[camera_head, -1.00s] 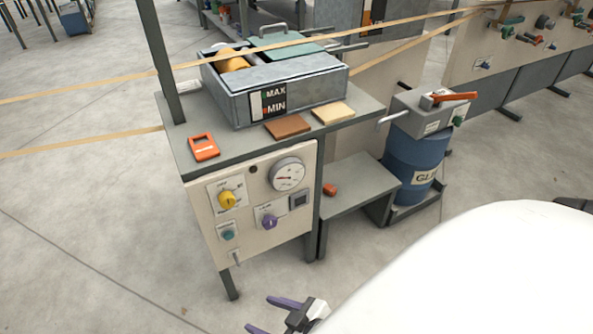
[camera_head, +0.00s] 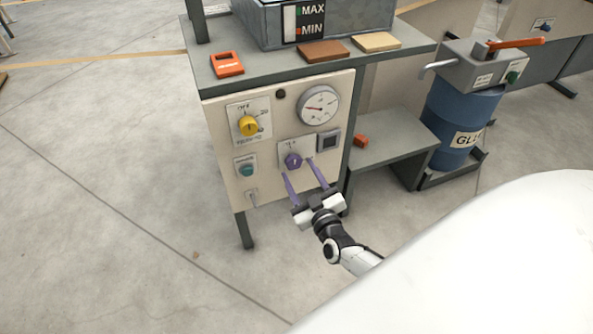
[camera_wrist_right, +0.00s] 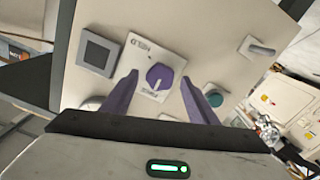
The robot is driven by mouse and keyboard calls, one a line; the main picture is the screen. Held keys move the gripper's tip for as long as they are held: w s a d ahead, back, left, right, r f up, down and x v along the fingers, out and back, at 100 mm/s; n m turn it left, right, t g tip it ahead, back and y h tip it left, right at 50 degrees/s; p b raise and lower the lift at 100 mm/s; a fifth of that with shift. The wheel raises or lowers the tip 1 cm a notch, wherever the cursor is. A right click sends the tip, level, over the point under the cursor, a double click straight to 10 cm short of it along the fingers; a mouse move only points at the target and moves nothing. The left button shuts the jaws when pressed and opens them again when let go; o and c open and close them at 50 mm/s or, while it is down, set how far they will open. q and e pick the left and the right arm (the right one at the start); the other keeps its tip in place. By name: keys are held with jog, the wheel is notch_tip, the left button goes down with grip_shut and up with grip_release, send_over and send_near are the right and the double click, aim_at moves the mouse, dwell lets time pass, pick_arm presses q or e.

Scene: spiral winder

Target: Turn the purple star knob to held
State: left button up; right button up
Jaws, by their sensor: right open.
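The purple star knob (camera_head: 293,160) sits on a white label plate low on the cream control panel (camera_head: 225,125). In the right wrist view the knob (camera_wrist_right: 159,77) shows between and beyond my two purple fingers, with the word HELD on its plate to the upper left. A pale mark on the knob points down toward the other word on the plate. My right gripper (camera_head: 300,169) is open, its fingers pointing at the panel on either side of the knob; it also shows in the right wrist view (camera_wrist_right: 163,92). I cannot see contact with the knob. My left gripper is not in view.
A yellow knob (camera_head: 249,126), a teal button (camera_head: 246,170), a round gauge (camera_head: 319,105) and a dark square switch (camera_head: 329,141) surround it on the panel. A lower grey shelf (camera_head: 390,150) stands to the right, by a blue drum (camera_head: 458,125).

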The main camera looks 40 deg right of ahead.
jog(key=shift+w+d+f, duration=0.1)
jog(key=shift+w+d, duration=0.05)
jog(key=shift+w, duration=0.55)
jog(key=shift+w+d+b, duration=0.15)
jog(key=shift+w+b, duration=0.15)
jog(key=shift+w, duration=0.4)
jog(key=c, duration=1.1)
